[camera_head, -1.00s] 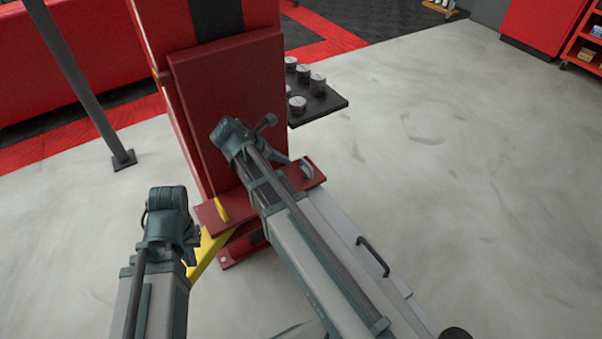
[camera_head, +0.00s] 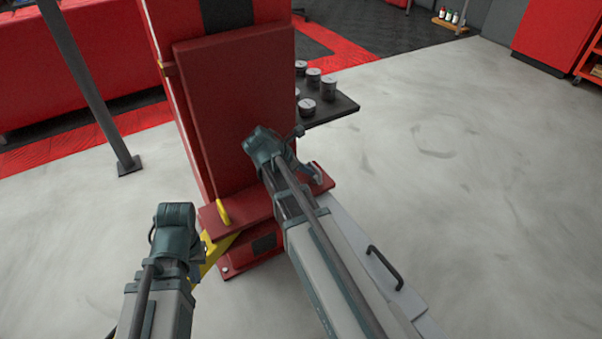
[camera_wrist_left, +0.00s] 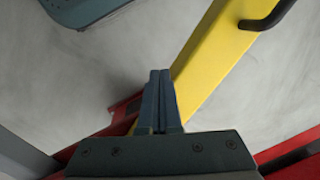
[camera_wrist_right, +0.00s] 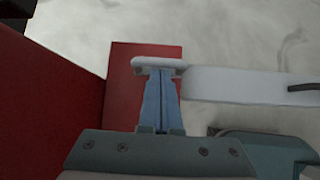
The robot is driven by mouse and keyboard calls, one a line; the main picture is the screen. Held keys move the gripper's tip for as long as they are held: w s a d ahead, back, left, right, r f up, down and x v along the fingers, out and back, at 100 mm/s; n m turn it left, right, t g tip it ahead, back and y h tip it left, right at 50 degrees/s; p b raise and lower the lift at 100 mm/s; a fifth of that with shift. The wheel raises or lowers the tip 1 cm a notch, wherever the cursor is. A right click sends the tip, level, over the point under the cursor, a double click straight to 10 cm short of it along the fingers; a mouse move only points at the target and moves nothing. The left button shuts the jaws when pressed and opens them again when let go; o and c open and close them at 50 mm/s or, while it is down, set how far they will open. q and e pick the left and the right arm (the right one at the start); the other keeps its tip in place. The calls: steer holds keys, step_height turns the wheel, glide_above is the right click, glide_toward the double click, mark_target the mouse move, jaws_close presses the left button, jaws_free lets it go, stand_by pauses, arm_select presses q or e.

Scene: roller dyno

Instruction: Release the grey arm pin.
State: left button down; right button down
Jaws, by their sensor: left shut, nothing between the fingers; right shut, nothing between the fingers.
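The grey arm pin (camera_head: 318,173) stands at the right end of the red bracket at the column's foot. In the right wrist view the pin's pale grey loop (camera_wrist_right: 157,64) lies right at my right fingertips; I cannot tell whether they touch. My right gripper (camera_wrist_right: 161,88) is shut and empty; its wrist partly hides the bracket in the head view. The grey arm (camera_head: 345,225) runs from the bracket toward me, partly hidden by my right arm.
The red column (camera_head: 235,110) rises behind the bracket (camera_head: 245,210). A yellow pin (camera_head: 223,212) stands at its left end. A black handle (camera_head: 385,267) sits on the grey arm. A dark shelf (camera_head: 335,107) with round weights is behind. Floor to the right is clear.

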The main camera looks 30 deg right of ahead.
steer(key=shift+d+f, duration=0.35)
steer(key=shift+r, duration=0.15)
step_height(320, 180, up, 3)
steer(key=p, duration=0.3)
steer(key=shift+r, duration=0.1)
stand_by(0.3)
steer(key=p+v, duration=0.7)
steer(key=v, duration=0.2)
steer(key=shift+a+r, duration=0.2)
steer(key=shift+a, duration=0.2)
